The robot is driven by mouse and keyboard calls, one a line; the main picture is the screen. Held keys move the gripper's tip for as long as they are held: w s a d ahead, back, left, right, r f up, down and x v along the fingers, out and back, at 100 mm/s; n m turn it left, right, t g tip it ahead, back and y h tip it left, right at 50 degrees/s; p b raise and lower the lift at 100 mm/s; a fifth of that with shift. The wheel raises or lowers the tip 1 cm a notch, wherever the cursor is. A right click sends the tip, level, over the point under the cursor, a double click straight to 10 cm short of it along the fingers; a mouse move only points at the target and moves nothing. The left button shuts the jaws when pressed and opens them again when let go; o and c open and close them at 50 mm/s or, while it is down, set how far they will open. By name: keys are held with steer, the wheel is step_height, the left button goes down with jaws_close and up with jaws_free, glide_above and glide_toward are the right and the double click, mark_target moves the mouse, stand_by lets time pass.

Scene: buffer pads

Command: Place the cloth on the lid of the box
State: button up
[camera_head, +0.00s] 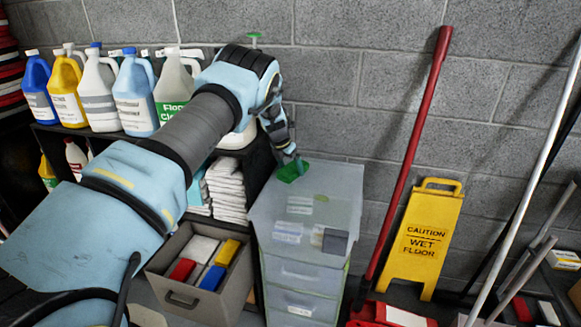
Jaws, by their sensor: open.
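A small green piece, which looks like the cloth (291,172), is at the back left corner of a translucent box with drawers. It appears to rest on the pale lid (325,188), at or near its left edge. My gripper (298,160) is just above and beside the green piece, pointing down. Its fingers are small here and the jaws are open. I cannot tell whether a fingertip still touches the cloth. The rest of the lid looks bare, with items showing dimly through it.
Several cleaning jugs (132,95) stand on a dark shelf at left, behind my arm. White folded cloths (228,188) are stacked below. A grey bin (213,303) holds coloured items. A red pole (409,150) and yellow wet floor sign (425,240) stand right of the box.

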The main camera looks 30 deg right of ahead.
steer(key=b+v, duration=0.3)
steer(key=v, duration=0.9)
steer(key=shift+r, duration=0.15)
steer(key=shift+s, duration=0.1)
